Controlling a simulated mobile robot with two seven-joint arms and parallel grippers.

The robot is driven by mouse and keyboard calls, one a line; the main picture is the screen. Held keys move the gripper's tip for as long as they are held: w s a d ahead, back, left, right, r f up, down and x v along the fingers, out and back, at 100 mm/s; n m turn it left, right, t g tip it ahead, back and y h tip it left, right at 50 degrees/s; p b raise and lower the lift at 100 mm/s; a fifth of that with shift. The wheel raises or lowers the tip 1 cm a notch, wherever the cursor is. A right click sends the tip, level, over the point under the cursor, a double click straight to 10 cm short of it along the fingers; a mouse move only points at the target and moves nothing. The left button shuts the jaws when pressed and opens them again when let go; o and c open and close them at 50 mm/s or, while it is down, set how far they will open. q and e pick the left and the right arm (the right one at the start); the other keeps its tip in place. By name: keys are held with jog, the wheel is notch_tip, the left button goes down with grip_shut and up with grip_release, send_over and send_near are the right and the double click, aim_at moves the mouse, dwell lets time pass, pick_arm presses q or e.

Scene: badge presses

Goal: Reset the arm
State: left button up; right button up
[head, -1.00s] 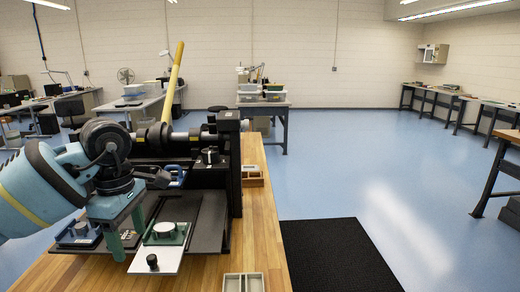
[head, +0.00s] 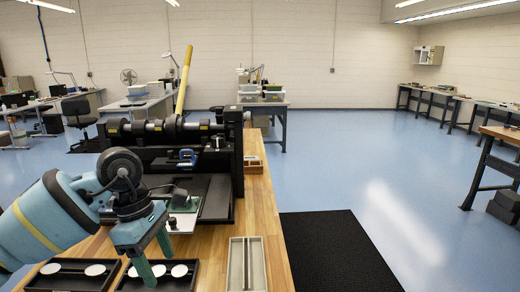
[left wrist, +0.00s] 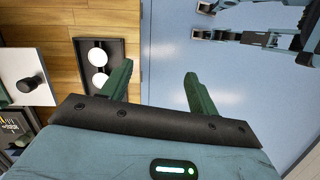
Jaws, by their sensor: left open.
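My left arm reaches in from the left, and its gripper (head: 155,260) hangs in front of the press, over the black trays. Its two green fingers are apart with nothing between them; they also show spread in the left wrist view (left wrist: 157,82). The black badge press (head: 190,160) with its yellow lever (head: 184,78) stands beyond it on the wooden bench. A white plate (head: 181,224) with a dark knob sticks out of the press, partly behind my gripper. It also shows in the left wrist view (left wrist: 28,75). My right gripper cannot be made out.
Black trays with white discs lie at the bench's near end, one at left (head: 50,282) and one below my gripper (head: 190,285). A grey divided bin (head: 246,262) lies to their right. A black mat (head: 335,255) and open blue floor are right of the bench.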

pick_arm(q)
jog(key=s+d+f+n+t+h, duration=0.1)
jog(key=s+d+f+n+h, duration=0.2)
jog(key=s+d+n+h, duration=0.35)
jog(key=s+d+f+n+h, duration=0.25)
jog(key=d+n+h, duration=0.45)
jog(key=d+h, duration=0.5)
jog(key=s+a+f+n+t+y, duration=0.1)
jog(key=a+f+n+t+y, duration=0.4)
jog(key=n, duration=0.5)
jog(key=s+a+f+n+t+y+p, duration=0.1)
jog(key=a+f+n+t+y, duration=0.25)
jog(key=f+n+t, duration=0.45)
jog(key=s+a+f+n+t+y, duration=0.1)
jog(key=a+f+n+t+y, duration=0.25)
jog(key=n, duration=0.85)
jog(key=s+a+f+n+g+y, duration=0.3)
jog(key=s+f+n+g, duration=0.1)
jog(key=s+f, duration=0.4)
jog(key=s+a+f+n+g+y, duration=0.4)
jog(key=s+f, duration=0.4)
jog(key=s, duration=0.3)
jog(key=shift+s+n+p, duration=0.3)
jog(key=shift+n+p, duration=0.1)
jog(key=shift+n, duration=0.45)
pick_arm(e)
jog(key=shift+w+d+r+t, duration=0.15)
jog(key=shift+w+r+t, duration=0.15)
jog(key=shift+w+r, duration=0.9)
